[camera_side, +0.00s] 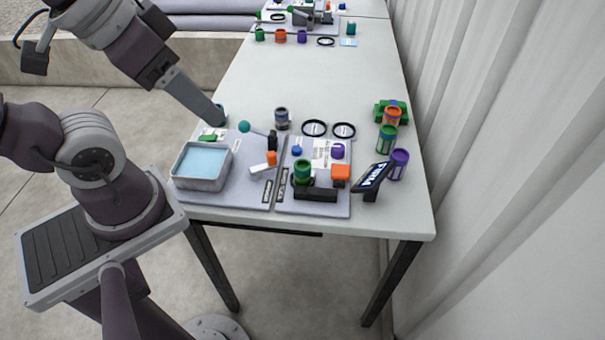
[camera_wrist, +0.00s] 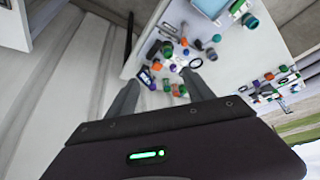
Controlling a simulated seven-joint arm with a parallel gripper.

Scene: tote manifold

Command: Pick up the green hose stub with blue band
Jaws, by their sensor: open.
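Several green stubs show, and the blue band is too small to tell for sure on any. One green stub (camera_side: 386,139) stands upright at the table's right side, between an orange and a purple one; it also shows between my fingers in the wrist view (camera_wrist: 167,87). Another green stub (camera_side: 302,168) is on the right grey board. A teal-green piece (camera_side: 220,112) shows beside my fingertips in the side view, partly hidden. My gripper (camera_side: 212,115) is over the table's left side, fingers apart in the wrist view (camera_wrist: 164,92), with nothing held.
A grey tray with light blue inside (camera_side: 201,165) sits on the left board. An orange stub (camera_side: 392,117), a purple stub (camera_side: 398,163) and a tilted dark sign (camera_side: 372,178) stand at the right. Two black rings (camera_side: 314,128) lie mid-table. The table's far middle is clear.

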